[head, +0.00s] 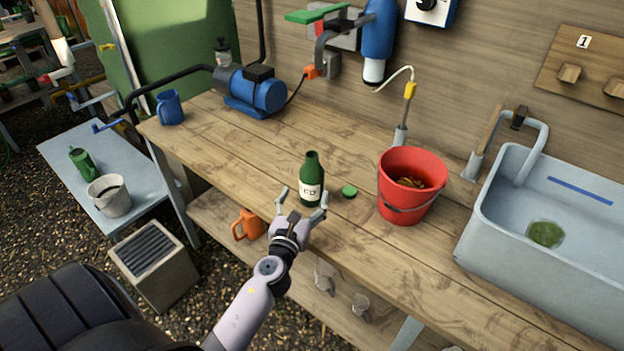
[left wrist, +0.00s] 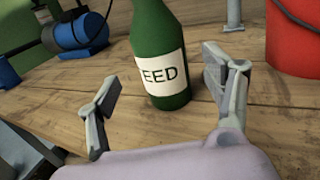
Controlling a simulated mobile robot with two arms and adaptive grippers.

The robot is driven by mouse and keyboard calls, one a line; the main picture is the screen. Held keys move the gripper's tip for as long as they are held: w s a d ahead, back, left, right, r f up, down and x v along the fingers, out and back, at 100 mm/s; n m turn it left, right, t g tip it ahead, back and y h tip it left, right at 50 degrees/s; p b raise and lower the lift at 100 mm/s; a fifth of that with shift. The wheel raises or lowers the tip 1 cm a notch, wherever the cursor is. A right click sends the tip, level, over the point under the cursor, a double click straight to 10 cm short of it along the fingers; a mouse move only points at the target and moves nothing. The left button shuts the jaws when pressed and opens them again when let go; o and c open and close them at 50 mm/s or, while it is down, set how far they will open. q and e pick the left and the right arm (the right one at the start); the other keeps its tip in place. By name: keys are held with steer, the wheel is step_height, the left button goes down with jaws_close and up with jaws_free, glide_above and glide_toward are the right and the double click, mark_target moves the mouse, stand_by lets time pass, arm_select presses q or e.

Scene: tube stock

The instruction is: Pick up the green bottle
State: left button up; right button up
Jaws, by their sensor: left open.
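The green bottle (head: 311,174) stands upright on the wooden bench near its front edge, with a white label. In the left wrist view the bottle (left wrist: 159,35) stands just ahead, its label reading "EED" with the rest out of sight. My left gripper (head: 301,203) is open, with one finger towards each side of the bottle. In the left wrist view the left gripper's fingers (left wrist: 165,85) are spread and empty, the bottle between and slightly beyond them. I cannot tell whether a finger touches it. My right gripper is not in view.
A green cap (head: 349,191) lies right of the bottle, and a red bucket (head: 408,199) stands further right. A blue pump (head: 258,94) and blue mug (head: 170,107) are at the back left. A grey sink (head: 497,226) is at right. The bench left of the bottle is clear.

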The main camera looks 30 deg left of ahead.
mark_target(309, 185)
arm_select(q)
steer(key=x, duration=0.7)
steer(key=shift+w+r+p, duration=0.1)
steer(key=shift+r+p, duration=0.05)
steer(key=shift+p, duration=0.2)
steer(key=shift+r, duration=0.1)
steer(key=c, duration=1.5)
